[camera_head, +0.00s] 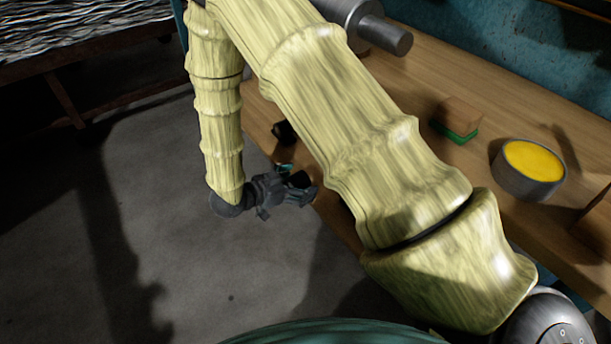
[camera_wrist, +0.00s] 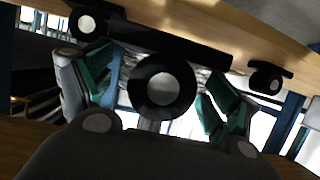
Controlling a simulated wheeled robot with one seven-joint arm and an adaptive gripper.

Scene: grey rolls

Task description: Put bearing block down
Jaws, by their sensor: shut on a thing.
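The bearing block (camera_wrist: 134,86) is black, with a round bore and a long flat base. In the wrist view it sits between the green-padded fingers of my gripper (camera_wrist: 163,98), base toward the top of the picture. My gripper (camera_head: 299,187) is shut on it, at the front edge of the wooden bench in the head view. There the held block (camera_head: 299,180) is small and dark, and its contact with the bench cannot be told. Two similar black blocks show in the wrist view, one at left (camera_wrist: 95,12) and one at right (camera_wrist: 268,68).
The wooden bench (camera_head: 430,78) carries a dark block (camera_head: 285,132), a brown block with a green base (camera_head: 458,118), a round tin with yellow contents (camera_head: 533,168) and a grey metal cylinder (camera_head: 384,36). My arm hides the bench's middle. Open floor (camera_head: 150,200) lies left.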

